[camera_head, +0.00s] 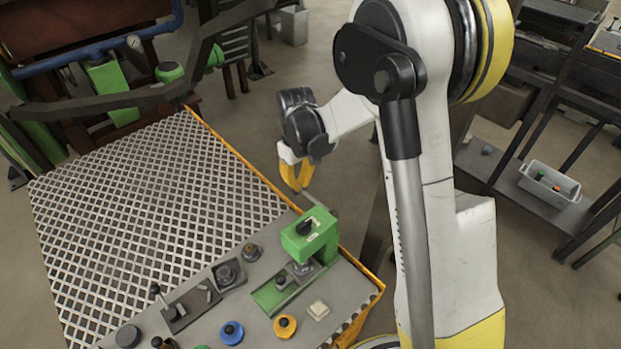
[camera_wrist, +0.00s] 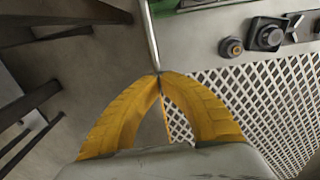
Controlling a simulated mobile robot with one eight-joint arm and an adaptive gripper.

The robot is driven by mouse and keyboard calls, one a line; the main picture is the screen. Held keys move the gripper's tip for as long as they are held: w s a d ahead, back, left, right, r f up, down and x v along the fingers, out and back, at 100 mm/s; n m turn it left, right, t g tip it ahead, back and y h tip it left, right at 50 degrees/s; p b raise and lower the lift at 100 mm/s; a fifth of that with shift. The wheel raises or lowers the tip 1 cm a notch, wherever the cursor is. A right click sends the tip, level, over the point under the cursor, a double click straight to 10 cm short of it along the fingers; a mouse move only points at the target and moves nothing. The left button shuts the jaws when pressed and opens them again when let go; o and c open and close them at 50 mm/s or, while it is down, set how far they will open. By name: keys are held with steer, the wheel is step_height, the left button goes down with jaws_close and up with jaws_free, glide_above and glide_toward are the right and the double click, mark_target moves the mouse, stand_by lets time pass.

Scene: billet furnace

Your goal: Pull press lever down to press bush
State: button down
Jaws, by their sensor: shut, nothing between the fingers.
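The green press (camera_head: 309,236) stands on the grey bench near its right edge, with a metal ram under its head and a green base (camera_head: 272,296) below. A thin silver rod, apparently the press lever (camera_wrist: 151,35), runs down from the top of the wrist view and ends at my fingertips. My gripper (camera_head: 299,188) has yellow fingers, shut with tips together, beyond the press and above the bench edge. In the wrist view my gripper (camera_wrist: 158,76) overlaps the rod's end; I cannot tell whether they touch. The bush cannot be made out clearly.
A white lattice panel (camera_head: 150,210) covers the left of the bench. Blue (camera_head: 232,333) and orange (camera_head: 285,326) round parts and a dark fixture (camera_head: 229,272) lie near the press. A grey bin (camera_head: 549,183) sits on the right shelf. Open floor lies beyond the bench.

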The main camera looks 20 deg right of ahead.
step_height(320, 180, up, 10)
steer(key=p, duration=0.6)
steer(key=shift+f, duration=0.2)
step_height(320, 180, up, 5)
steer(key=p, duration=0.3)
stand_by(0.5)
steer(key=s+r+m+t+b, duration=0.25)
steer(key=s+r+b, duration=0.3)
steer(key=s, duration=0.45)
steer(key=s+f+m+t+b, duration=0.2)
steer(key=s+f+t+b, duration=0.2)
steer(key=s, duration=0.7)
steer(key=d+f+b, duration=0.1)
steer(key=b, duration=0.1)
steer(key=shift+f+t+b, duration=0.15)
steer(key=shift+t+b, duration=0.15)
steer(key=shift+t, duration=0.05)
